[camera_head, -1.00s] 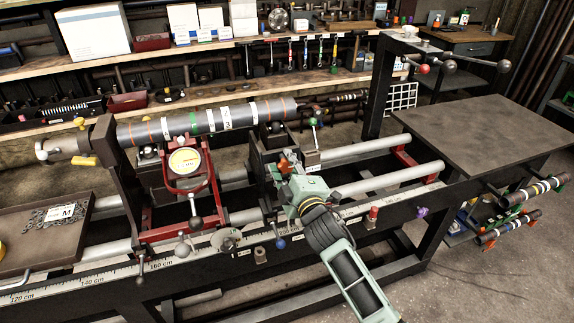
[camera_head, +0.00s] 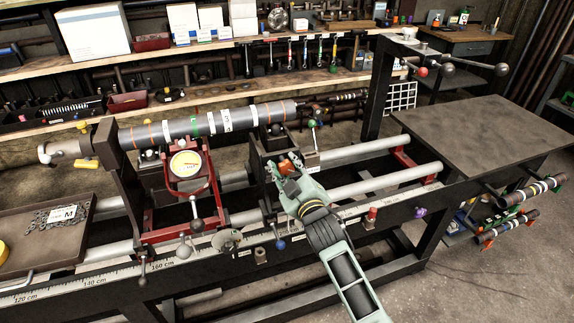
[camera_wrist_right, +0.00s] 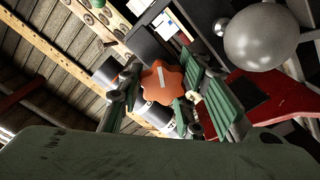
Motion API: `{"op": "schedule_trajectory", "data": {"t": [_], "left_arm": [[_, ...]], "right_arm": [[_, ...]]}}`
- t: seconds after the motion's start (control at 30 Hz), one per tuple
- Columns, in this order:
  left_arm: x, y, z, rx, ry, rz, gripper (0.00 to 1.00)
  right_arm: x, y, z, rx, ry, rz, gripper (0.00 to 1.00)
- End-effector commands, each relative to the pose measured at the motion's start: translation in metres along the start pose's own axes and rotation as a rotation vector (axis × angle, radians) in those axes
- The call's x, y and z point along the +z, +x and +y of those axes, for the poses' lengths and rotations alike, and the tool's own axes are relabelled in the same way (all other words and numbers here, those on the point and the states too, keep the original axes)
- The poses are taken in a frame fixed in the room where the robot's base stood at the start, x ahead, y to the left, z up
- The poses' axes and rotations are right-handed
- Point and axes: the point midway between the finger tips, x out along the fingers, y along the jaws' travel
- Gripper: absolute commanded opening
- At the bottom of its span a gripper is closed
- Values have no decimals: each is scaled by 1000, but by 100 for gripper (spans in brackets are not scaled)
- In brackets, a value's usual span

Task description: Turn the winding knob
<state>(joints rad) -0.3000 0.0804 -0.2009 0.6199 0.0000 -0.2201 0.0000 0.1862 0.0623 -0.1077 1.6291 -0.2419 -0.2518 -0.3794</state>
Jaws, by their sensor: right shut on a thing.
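The orange, lobed winding knob (camera_wrist_right: 163,82) with a white mark shows in the right wrist view, between the fingers of my right gripper (camera_wrist_right: 160,98). In the head view the orange knob (camera_head: 289,168) sits on the black right-hand stand of the lathe. My right gripper (camera_head: 288,180) reaches it from the front and is shut on it; the fingers partly hide it. The driveshaft (camera_head: 205,124), a grey tube with coloured bands, lies across the stands above. My left gripper is not in view.
A red frame with a round dial gauge (camera_head: 186,164) stands left of my right gripper, with ball-ended levers. A grey tray with chain (camera_head: 40,245) lies at the left. A bare table top (camera_head: 485,135) is at the right. Shelves with boxes and tools line the back.

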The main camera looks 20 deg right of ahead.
Motion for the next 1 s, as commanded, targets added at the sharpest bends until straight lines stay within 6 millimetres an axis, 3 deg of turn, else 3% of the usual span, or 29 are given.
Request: {"op": "schedule_trajectory", "data": {"t": [0.03,1.0], "left_arm": [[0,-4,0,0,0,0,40],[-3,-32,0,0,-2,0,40]], "right_arm": [[-5,1,7,11,46,10,6],[0,1,8,10,959,15,6]]}}
